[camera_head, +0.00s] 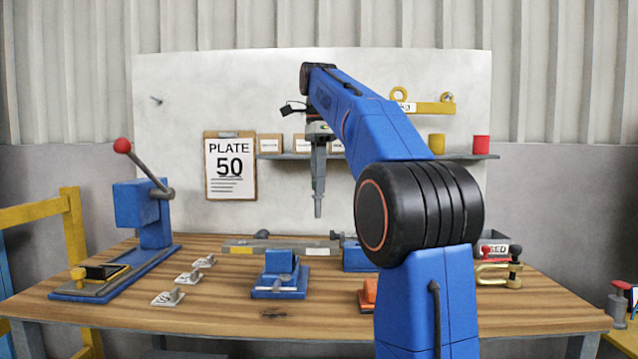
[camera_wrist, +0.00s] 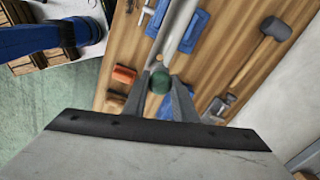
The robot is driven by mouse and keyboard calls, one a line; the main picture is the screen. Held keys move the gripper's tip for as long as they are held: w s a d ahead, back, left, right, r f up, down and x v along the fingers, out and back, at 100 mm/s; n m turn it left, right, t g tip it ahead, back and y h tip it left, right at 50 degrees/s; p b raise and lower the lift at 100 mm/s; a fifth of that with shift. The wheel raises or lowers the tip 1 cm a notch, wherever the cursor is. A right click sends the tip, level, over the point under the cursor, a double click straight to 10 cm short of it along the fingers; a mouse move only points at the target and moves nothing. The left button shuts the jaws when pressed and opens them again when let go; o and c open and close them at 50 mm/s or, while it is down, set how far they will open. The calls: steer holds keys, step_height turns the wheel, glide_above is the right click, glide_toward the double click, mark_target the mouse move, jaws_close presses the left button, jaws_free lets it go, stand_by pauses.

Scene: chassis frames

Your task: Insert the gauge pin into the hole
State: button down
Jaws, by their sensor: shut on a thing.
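My gripper (camera_head: 318,206) hangs pointing down above the middle of the bench, well clear of its top. In the wrist view my gripper (camera_wrist: 164,88) is shut on a dark green rounded piece (camera_wrist: 160,80), which I take to be the gauge pin's end. A small brass-coloured spot shows just beyond it. In the head view the pin cannot be told apart from the grey fingers. A blue fixture (camera_head: 280,273) stands on the bench below, near the front middle. A long grey bar (camera_head: 238,249) lies behind it. No hole can be made out in either view.
A blue lever press (camera_head: 143,214) with a red knob stands at the left. Several small tagged pieces (camera_head: 168,298) lie beside it. An orange block (camera_head: 369,292) is partly hidden by my arm. A clamp (camera_head: 497,272) and a grey bin are at the right. A mallet (camera_wrist: 270,28) lies on the bench.

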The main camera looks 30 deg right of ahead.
mark_target(319, 201)
steer(key=shift+f, duration=0.15)
steer(key=shift+f, duration=2.7)
steer(key=shift+f, duration=3.35)
steer(key=c, duration=1.4)
jaws_free()
steer(key=shift+o, duration=0.2)
step_height(319, 201, up, 11)
steer(key=shift+f, duration=0.1)
steer(key=shift+r, duration=0.6)
